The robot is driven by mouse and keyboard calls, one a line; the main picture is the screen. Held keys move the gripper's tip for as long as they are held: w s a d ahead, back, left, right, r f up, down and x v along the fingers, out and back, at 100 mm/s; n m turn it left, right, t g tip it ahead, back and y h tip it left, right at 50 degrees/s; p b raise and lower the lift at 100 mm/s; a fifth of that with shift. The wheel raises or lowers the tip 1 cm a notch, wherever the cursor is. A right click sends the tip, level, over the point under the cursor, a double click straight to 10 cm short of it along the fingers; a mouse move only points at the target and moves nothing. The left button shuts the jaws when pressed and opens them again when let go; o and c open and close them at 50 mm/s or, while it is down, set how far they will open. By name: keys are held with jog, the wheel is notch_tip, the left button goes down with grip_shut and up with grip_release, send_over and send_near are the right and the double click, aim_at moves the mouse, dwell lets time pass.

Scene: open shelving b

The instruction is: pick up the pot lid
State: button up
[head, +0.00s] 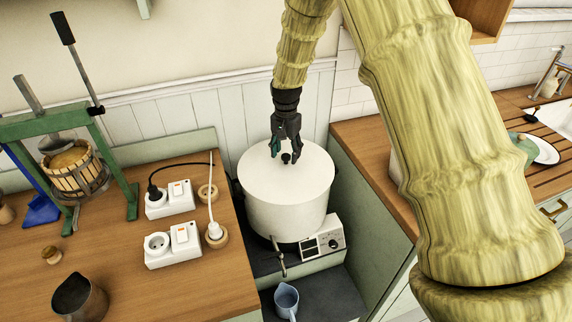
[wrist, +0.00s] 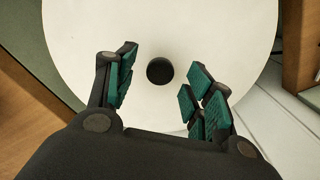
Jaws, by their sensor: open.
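The pot lid (head: 262,178) is a white disc with a small black knob (head: 286,158), lying on top of a large white pot (head: 285,217). In the wrist view the lid (wrist: 160,30) fills the middle and its round dark knob (wrist: 160,71) shows near the centre. My gripper (head: 287,158) is over the lid, pointing down, with its fingers apart. In the wrist view the green-padded fingers stand left and right of the knob, with clear gaps on both sides. I cannot tell exactly how high the fingertips are above the lid.
A wooden counter (head: 130,265) on the left holds white sockets (head: 172,245), a metal jug (head: 80,298) and a fruit press (head: 75,170). Another wooden counter (head: 372,160) stands close on the right. A light-blue jug (head: 286,298) sits below the pot.

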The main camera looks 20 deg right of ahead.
aim_at(286, 162)
jog(key=shift+f+p, duration=0.3)
jog(key=shift+f, duration=0.9)
jog(key=shift+c, duration=0.4)
grip_shut()
